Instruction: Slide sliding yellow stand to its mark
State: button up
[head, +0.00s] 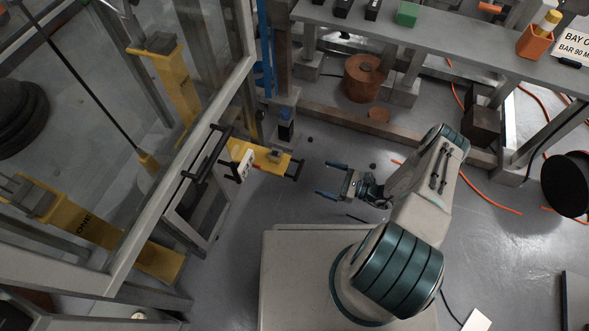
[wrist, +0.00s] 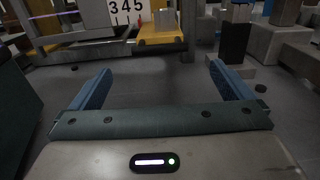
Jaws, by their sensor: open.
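A yellow stand (head: 268,158) with black bars at its ends and a small block on top is left of my gripper in the head view. It also shows ahead at the top of the wrist view (wrist: 162,38). A white number card (head: 246,165) stands beside it; in the wrist view the card (wrist: 127,12) reads 3 4 5. I cannot pick out the mark for certain. My gripper (head: 325,180) is open and empty, its blue fingers pointing toward the stand with a gap between. The fingers spread at both sides of the wrist view (wrist: 160,72).
A metal frame with clear panels (head: 185,165) stands at left, with other yellow stands (head: 178,85) behind it. Orange cable (head: 485,195) lies at right. Small dark pieces dot the floor.

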aim_at(298, 170)
jog(key=b+x, duration=0.3)
jog(key=x, duration=0.8)
jog(key=shift+a+f, duration=0.1)
jog(key=shift+a, duration=0.1)
jog(key=shift+w+a, duration=0.25)
jog(key=shift+a, duration=0.4)
